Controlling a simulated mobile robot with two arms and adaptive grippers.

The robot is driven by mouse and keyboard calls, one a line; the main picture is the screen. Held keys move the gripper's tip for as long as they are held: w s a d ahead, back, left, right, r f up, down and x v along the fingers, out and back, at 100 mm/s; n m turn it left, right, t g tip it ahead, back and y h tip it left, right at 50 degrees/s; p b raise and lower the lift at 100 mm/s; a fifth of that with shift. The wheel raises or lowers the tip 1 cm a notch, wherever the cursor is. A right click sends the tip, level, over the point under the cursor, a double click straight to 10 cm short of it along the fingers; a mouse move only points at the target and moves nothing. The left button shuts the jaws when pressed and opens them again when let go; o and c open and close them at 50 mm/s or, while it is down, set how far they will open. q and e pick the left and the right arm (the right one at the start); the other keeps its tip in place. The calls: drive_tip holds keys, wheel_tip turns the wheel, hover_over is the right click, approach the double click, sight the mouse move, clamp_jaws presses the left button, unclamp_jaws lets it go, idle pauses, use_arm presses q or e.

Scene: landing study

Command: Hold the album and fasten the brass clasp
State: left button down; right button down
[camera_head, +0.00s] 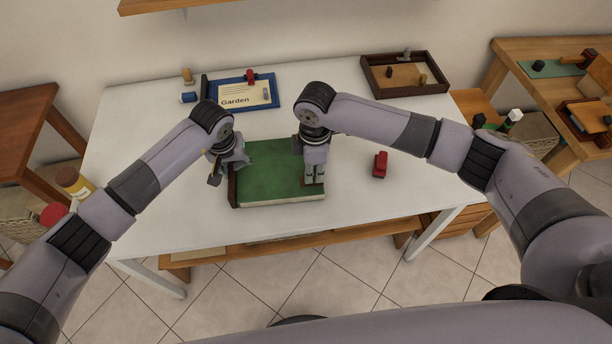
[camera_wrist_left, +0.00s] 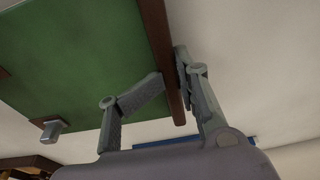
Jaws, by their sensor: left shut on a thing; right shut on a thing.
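The green album (camera_head: 270,168) lies flat on the white table, its brown spine to the left. It also fills the upper left of the left wrist view (camera_wrist_left: 75,60). My left gripper (camera_head: 231,170) is at the album's left edge, shut on the brown spine; the left wrist view shows one finger on each side of it (camera_wrist_left: 176,82). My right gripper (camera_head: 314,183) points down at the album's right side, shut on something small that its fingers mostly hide. The brass clasp is not clearly visible; its place suggests it is between those fingers. A small grey metal piece (camera_wrist_left: 52,130) shows at the album's edge.
A dark wooden tray (camera_head: 375,87) stands at the back right. A red stapler-like object (camera_head: 380,165) lies right of my right gripper. The table's front right is clear.

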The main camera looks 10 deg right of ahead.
drive_tip(key=shift+d, duration=0.35)
drive_tip(key=c, duration=1.5)
unclamp_jaws()
drive_tip(key=shift+a, duration=0.1)
drive_tip(key=shift+c, duration=0.2)
drive_tip(key=shift+r, duration=0.1)
wheel_tip(320, 180, up, 12)
